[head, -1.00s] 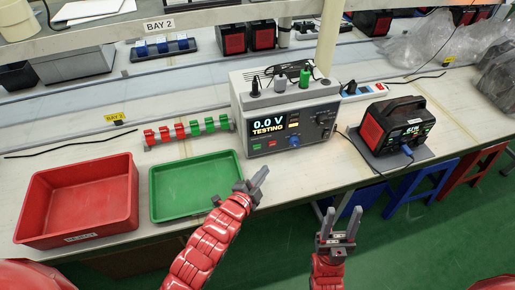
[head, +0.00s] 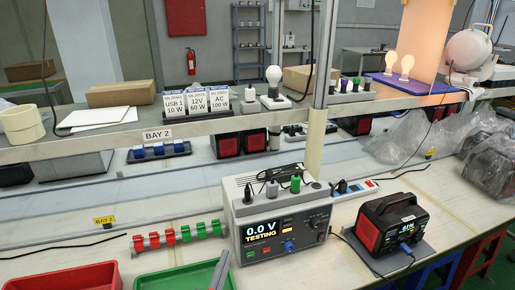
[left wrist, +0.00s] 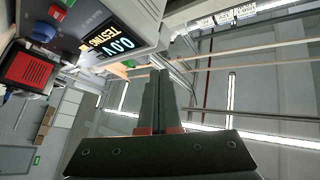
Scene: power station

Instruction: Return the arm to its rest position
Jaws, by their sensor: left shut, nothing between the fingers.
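My left gripper (head: 219,272) shows only as a grey fingertip at the bottom edge of the head view, in front of the tester and over the green tray's right side. In the left wrist view its two fingers (left wrist: 157,100) lie together, shut and empty. The tester (head: 277,220) reads "0.0 V TESTING" and also shows at the upper left of the left wrist view (left wrist: 105,25). My arm is hidden below the head view, and my right gripper is not seen.
The red tray (head: 70,275) and green tray (head: 165,283) line the front edge. A rack of red and green clips (head: 178,237) stands behind them. A red-black power unit (head: 390,225) sits right of the tester. A shelf (head: 90,140) runs across above the bench.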

